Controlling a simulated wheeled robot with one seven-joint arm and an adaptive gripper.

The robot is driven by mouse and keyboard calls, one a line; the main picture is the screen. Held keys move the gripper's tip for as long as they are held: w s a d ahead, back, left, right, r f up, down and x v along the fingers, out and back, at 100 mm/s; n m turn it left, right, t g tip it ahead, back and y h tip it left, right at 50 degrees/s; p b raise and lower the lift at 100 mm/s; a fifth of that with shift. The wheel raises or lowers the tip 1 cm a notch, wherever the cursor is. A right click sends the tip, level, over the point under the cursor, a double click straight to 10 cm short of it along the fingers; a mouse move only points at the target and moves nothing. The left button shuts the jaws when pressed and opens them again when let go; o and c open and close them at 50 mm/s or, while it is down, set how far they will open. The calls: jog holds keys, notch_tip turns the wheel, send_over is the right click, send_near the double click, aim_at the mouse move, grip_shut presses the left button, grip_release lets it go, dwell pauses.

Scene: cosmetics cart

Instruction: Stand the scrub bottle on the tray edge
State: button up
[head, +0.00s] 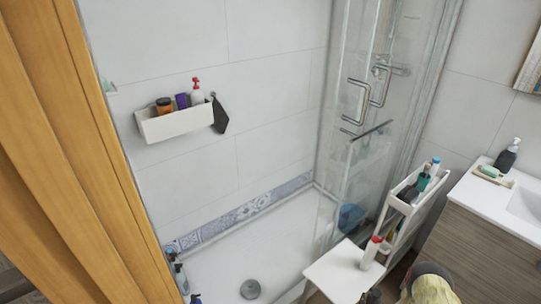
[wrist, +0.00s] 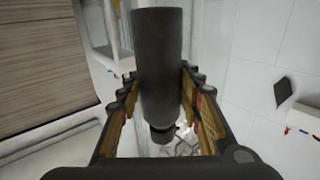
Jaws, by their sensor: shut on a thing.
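A dark grey, cylindrical bottle, which I take to be the scrub bottle (wrist: 162,60), fills the middle of the wrist view. No label shows on it, and a narrower neck or cap shows at its lower end. My gripper (wrist: 158,85) is shut on it, one finger on each side. In the head view, the held bottle cannot be made out clearly. The white cart (head: 397,203) stands at the right, with several bottles in its upper tray. A white board (head: 340,277) lies in front of it, and a white bottle with a red cap (head: 371,252) stands on the board.
A shower glass door (head: 350,130) is behind the cart. A vanity (head: 480,225) at the right holds a dark pump bottle (head: 507,155) and green soap (head: 490,171). A wall caddy (head: 178,124) holds several bottles. The left part of the white board is clear.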

jog(key=w+a+r+n+y, duration=0.1)
jog(key=w+a+r, duration=0.3)
jog(key=a+r, duration=0.5)
jog(key=w+a+r+n+y, duration=0.1)
jog(key=w+a+r+y, duration=0.2)
jog(key=a+r, duration=0.7)
notch_tip(320, 180, up, 5)
jog(key=shift+w+f+n+t, duration=0.1)
jog(key=shift+w+n+t, duration=0.25)
jog(key=shift+w, duration=0.6)
